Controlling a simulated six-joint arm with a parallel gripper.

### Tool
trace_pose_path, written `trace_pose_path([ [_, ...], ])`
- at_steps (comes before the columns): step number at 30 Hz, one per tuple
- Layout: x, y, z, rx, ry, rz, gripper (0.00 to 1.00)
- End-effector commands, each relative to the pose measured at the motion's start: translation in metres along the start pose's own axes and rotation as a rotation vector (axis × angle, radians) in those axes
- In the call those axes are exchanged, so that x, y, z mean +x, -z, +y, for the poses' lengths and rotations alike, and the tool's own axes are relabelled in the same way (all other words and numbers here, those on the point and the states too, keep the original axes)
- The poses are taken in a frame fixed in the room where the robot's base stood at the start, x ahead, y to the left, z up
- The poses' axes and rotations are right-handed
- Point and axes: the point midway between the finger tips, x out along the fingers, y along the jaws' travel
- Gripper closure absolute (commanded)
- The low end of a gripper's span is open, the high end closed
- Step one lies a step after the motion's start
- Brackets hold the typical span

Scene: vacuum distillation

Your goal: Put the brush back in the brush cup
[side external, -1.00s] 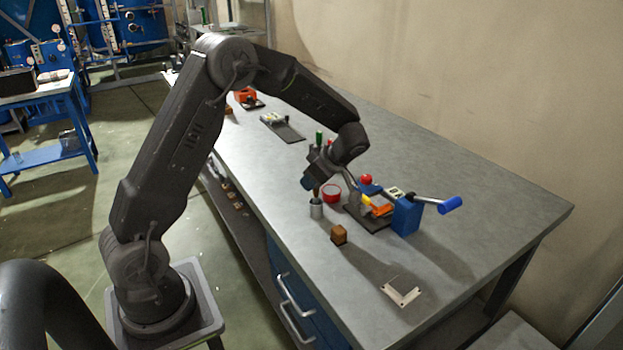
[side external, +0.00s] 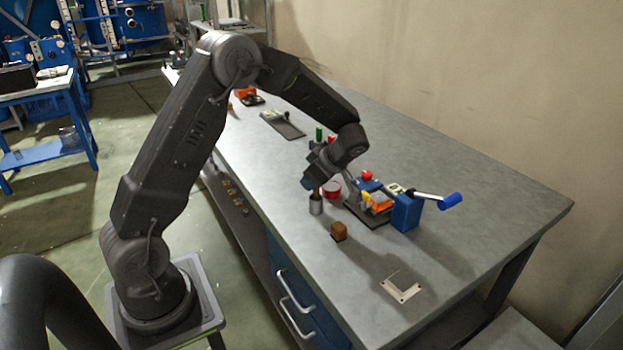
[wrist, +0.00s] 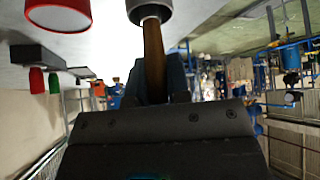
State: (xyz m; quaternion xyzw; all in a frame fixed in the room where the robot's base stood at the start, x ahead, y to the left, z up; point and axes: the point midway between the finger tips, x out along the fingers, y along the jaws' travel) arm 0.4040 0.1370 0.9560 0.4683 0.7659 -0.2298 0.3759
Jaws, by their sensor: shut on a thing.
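The brush shows as a brown wooden handle (wrist: 154,55) in the wrist view and as a short brown length (side external: 317,191) in the side view. My gripper (wrist: 157,85) is shut on this handle. It also shows in the side view (side external: 311,182), just above the brush cup. The brush cup is a small grey metal cylinder (side external: 316,206) standing on the bench, and its rim shows at the top of the wrist view (wrist: 149,9). The brush's far end runs into or over the cup's mouth. Its bristles are hidden, and how deep it sits cannot be told.
A red round container (side external: 332,190) stands close to the cup. A blue block with a crank handle (side external: 406,212) and an orange part stand to the right. The right part of the bench is clear.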

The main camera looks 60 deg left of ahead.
Motion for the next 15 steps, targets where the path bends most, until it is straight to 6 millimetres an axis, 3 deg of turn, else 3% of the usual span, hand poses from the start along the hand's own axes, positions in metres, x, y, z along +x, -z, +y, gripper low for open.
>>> trace_pose_path([
  [15,0.0051,-0.0039,-0.0001,0.0,0.0,0.0,1.0],
])
